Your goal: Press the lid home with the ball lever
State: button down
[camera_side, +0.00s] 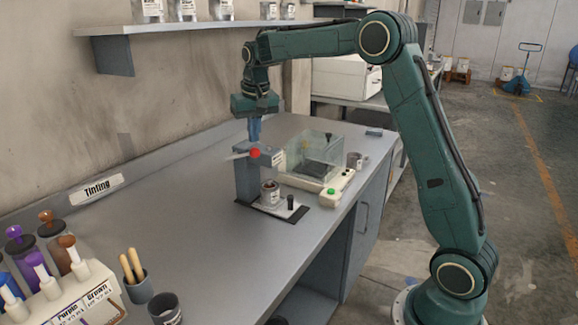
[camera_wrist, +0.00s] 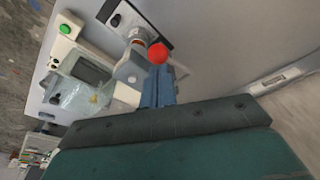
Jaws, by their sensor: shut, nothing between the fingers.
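The lid press is a grey-blue post with an arm on a dark-edged base (camera_side: 295,213), standing on the bench. A lever with a red ball (camera_side: 254,153) sticks out from its head. A small tin (camera_side: 270,192) stands upright on the base under the press head; whether its lid is flush is too small to tell. My gripper (camera_side: 254,132) points down just above the red ball, fingers shut and empty. In the wrist view the red ball (camera_wrist: 158,54) is right at the tips of my shut fingers (camera_wrist: 157,88); I cannot tell whether they touch.
A clear-hooded balance (camera_side: 312,157) with a green button stands right behind the press. A colorant rack (camera_side: 62,295), a cup of wooden sticks (camera_side: 137,285) and a dark pot (camera_side: 164,309) are at the front left. A wall shelf (camera_side: 200,27) hangs above. The bench left of the press is clear.

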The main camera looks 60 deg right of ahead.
jog(key=shift+r, duration=0.15)
dwell(0.5)
jog(key=shift+w+d+v, duration=0.1)
jog(key=shift+w+v, duration=0.1)
jog(key=shift+v, duration=0.95)
jog(key=shift+w+d+v, duration=0.15)
jog(key=shift+w+v, duration=0.05)
jog(key=shift+v, duration=0.9)
jog(key=shift+r, duration=0.2)
jog(key=shift+s+a+r, duration=0.1)
jog(key=shift+s+a, duration=0.05)
jog(key=shift+s, duration=0.05)
jog(key=s+a+r+n+t, duration=0.15)
jog(key=s+a, duration=0.25)
jog(key=s, duration=0.5)
jog(key=s+a+r+n, duration=0.2)
jog(key=s+a, duration=0.3)
jog(key=s, duration=0.3)
jog(key=s+a+f+n+t, duration=0.1)
jog(key=s+f, duration=0.3)
jog(key=s, duration=0.4)
jog(key=s+a+f+n+t+y, duration=0.1)
jog(key=s+a+f, duration=0.2)
jog(key=s, duration=0.5)
jog(key=shift+s+a+f, duration=0.3)
jog(key=shift+a+f, duration=0.05)
jog(key=shift+a, duration=0.2)
